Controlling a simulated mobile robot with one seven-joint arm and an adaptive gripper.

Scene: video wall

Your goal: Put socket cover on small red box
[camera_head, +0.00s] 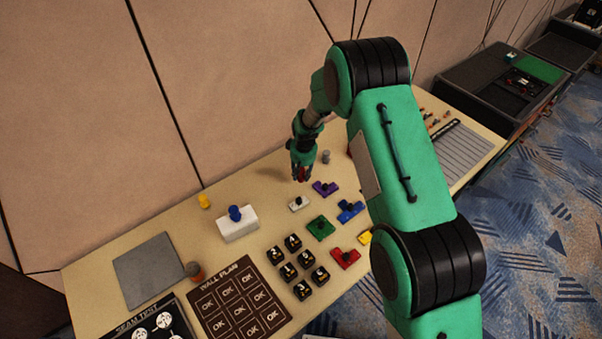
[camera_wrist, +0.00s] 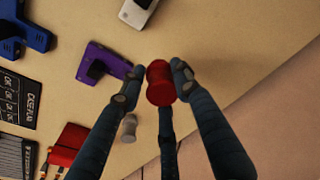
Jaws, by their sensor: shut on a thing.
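My gripper (camera_head: 302,172) is above the back part of the table. In the wrist view its fingers (camera_wrist: 157,82) are shut on a red, spool-shaped piece (camera_wrist: 160,84), which looks like the socket cover. The red piece is clear of the table and only partly visible in the head view. A small red box (camera_wrist: 67,146) stands at the lower left of the wrist view, apart from the gripper. Its far parts are cut off or hard to make out. In the head view my arm hides most of it.
A grey spool-shaped piece (camera_head: 326,156) stands near the gripper. Purple (camera_head: 326,188), white (camera_head: 299,204), green (camera_head: 320,227) and blue (camera_head: 350,210) pieces lie in front. A white box (camera_head: 237,226) with a blue knob stands left. The wall rises behind the table.

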